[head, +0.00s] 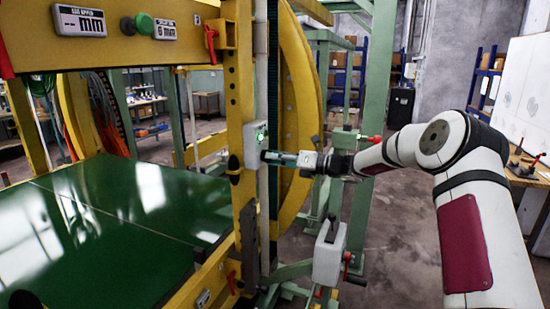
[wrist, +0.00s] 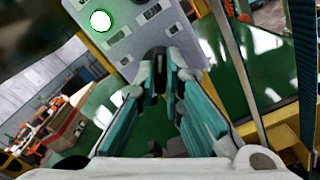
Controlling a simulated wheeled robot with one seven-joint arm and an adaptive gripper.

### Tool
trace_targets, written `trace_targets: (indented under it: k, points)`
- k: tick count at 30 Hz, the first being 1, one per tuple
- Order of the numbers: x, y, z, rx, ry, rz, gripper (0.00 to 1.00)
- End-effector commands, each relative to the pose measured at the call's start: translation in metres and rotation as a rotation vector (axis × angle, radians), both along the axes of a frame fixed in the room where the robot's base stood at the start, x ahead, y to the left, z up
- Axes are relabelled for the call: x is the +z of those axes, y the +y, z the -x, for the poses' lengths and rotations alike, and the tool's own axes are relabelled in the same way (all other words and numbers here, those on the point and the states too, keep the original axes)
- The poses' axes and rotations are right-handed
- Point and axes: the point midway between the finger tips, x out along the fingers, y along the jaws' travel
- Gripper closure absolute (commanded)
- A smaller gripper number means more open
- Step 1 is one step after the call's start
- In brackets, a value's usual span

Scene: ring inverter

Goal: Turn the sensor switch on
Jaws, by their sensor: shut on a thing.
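A grey control box (head: 251,152) is mounted on the yellow upright, with a lit green light (head: 260,138) on its face. In the wrist view the grey panel (wrist: 118,50) fills the top, with the round green light (wrist: 100,21) at its upper left. My gripper (head: 268,156) reaches in from the right, its tips at the box face. In the wrist view its teal fingers (wrist: 160,72) close on a small dark switch (wrist: 159,58) on the panel. The fingertips hide most of the switch, so its setting cannot be told.
A yellow ring (head: 303,100) stands just behind the box. A glossy green table (head: 110,215) lies to the left. A white box (head: 329,255) with a red-knobbed handle hangs below my arm. Green posts (head: 370,150) stand behind my wrist.

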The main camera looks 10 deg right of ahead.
Motion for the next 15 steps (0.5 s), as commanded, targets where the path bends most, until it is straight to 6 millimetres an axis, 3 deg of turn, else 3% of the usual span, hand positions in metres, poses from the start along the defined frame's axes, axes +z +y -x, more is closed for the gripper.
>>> trace_targets:
  k: [15]
  points:
    - [-0.0009, -0.0003, 0.0001, 0.0, 0.113, -0.081, 1.0]
